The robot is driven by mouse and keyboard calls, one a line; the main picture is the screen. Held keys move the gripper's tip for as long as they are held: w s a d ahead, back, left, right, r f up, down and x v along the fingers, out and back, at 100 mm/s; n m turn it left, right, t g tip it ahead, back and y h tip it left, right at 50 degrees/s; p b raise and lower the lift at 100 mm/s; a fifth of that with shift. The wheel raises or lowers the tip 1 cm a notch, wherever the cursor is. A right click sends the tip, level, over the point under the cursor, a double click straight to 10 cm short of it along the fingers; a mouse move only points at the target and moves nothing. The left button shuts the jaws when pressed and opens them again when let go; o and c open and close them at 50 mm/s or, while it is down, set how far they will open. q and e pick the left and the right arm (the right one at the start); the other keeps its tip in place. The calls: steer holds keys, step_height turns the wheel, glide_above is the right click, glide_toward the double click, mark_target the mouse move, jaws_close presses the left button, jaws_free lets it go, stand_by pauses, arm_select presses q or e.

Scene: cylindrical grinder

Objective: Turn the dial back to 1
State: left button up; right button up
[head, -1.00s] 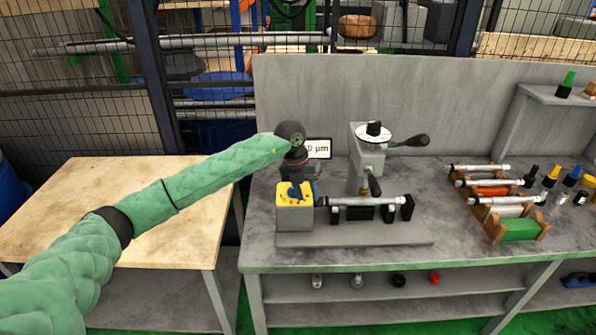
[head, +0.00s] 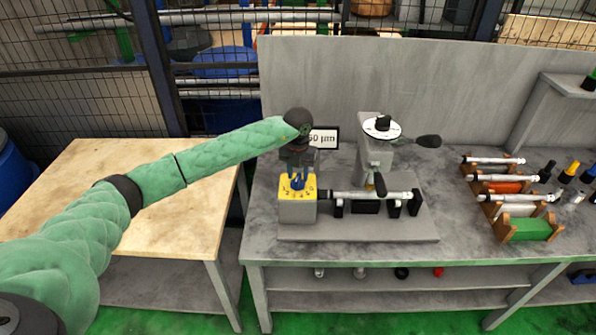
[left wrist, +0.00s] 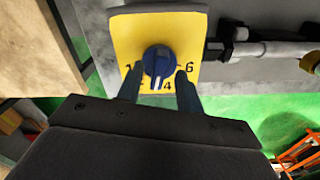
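The blue dial (left wrist: 158,62) sits on the yellow numbered face (left wrist: 122,30) of a grey box (head: 297,213) at the left of the grinder. In the left wrist view I read a 1 at left of the dial, a 4 below and a 6 at right. A pale mark on the knob points roughly down, near the 4; its exact number is unclear. My left gripper (left wrist: 159,72) points down over the dial, with one finger on each side of the knob. The fingers look slightly apart from it. My right gripper is not in view.
A grinder (head: 374,158) with a white-topped wheel and a black handle stands right of the dial box. A metal shaft (head: 365,194) lies level beside it. A sign (head: 324,138) reading "60 µm" stands behind. A rack (head: 515,215) of shafts is at right.

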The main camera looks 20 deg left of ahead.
arm_select(q)
steer(key=shift+s+f, duration=0.2)
steer(key=shift+f, duration=0.05)
steer(key=shift+w+a+f, duration=0.1)
steer(key=shift+w+f, duration=0.05)
steer(key=shift+f, duration=0.05)
steer(key=shift+r, duration=0.1)
jaws_close()
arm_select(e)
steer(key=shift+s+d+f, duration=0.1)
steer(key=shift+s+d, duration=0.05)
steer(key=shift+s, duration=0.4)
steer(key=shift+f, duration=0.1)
